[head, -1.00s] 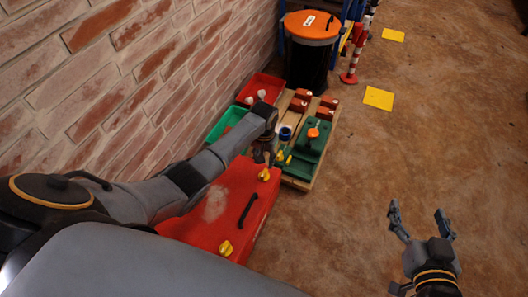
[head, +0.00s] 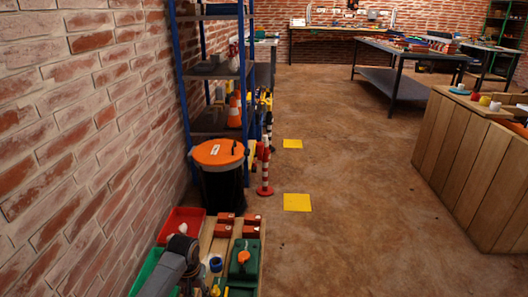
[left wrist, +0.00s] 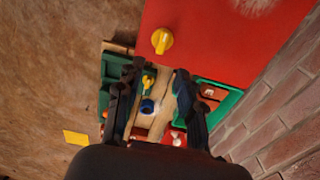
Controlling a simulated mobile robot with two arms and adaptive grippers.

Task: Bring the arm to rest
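My left arm (head: 172,268) comes in at the bottom left of the head view, over the green crate and the wooden pallet; its fingers are below that picture. In the left wrist view my left gripper (left wrist: 155,105) has its two dark fingers apart with nothing between them. Beyond the fingers lie the pallet, a small blue ring (left wrist: 147,106) and a yellow part (left wrist: 148,82). A red box (left wrist: 200,45) with a yellow knob (left wrist: 162,40) lies at the top of that view. My right gripper is in neither current view.
Behind stand an orange-lidded bin (head: 218,154), blue shelf (head: 180,80) and red-white post (head: 265,172). A wooden counter (head: 470,165) stands right. The middle floor is clear.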

